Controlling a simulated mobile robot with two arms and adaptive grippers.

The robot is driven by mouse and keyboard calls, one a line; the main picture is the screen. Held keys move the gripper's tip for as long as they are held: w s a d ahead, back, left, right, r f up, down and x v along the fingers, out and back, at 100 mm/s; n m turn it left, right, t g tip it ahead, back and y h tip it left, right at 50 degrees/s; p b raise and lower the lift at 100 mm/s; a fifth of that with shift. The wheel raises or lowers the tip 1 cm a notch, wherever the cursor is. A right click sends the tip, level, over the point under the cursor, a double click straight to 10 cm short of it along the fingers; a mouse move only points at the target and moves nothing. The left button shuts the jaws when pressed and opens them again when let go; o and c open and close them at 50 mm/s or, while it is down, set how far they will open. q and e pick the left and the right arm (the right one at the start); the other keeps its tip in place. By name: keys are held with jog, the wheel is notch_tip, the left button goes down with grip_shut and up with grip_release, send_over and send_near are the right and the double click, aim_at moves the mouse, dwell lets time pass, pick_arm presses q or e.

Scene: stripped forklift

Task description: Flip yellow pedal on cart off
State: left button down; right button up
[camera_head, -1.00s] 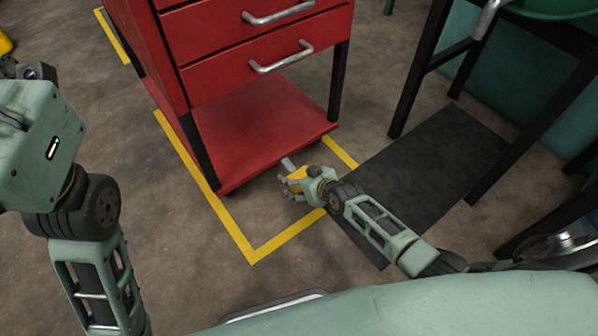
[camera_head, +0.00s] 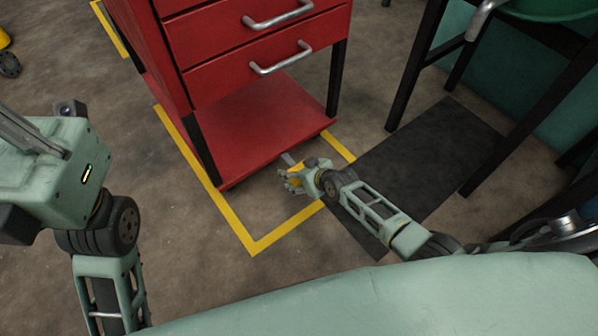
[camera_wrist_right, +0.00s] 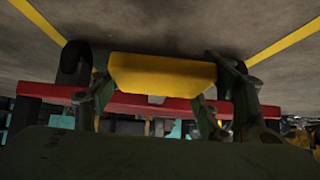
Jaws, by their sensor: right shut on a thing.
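The red cart (camera_head: 262,125) with silver drawer handles stands at the top middle of the head view. The yellow pedal (camera_head: 295,169) is at the cart's lower front edge, partly hidden by my right gripper (camera_head: 290,180). In the right wrist view the yellow pedal (camera_wrist_right: 162,85) fills the space between the fingers of my right gripper (camera_wrist_right: 160,98), which is shut on it. The cart's red lower edge (camera_wrist_right: 60,92) runs behind it.
Yellow floor tape (camera_head: 232,228) runs around the cart's base. A dark mat (camera_head: 425,165) lies right of the cart, beside a black-legged bench (camera_head: 497,150). The concrete floor left of the tape is open.

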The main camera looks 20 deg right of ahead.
jog(key=shift+w+a+r, duration=0.2)
jog(key=shift+w+r, duration=0.25)
jog(key=shift+r, duration=0.15)
jog(key=o, duration=1.7)
jog(key=shift+s+d+f, duration=0.1)
jog(key=shift+s+f, duration=0.1)
jog(key=shift+f, duration=0.05)
jog(key=shift+s, duration=0.1)
jog(key=v, duration=1.2)
jog(key=shift+c, duration=0.3)
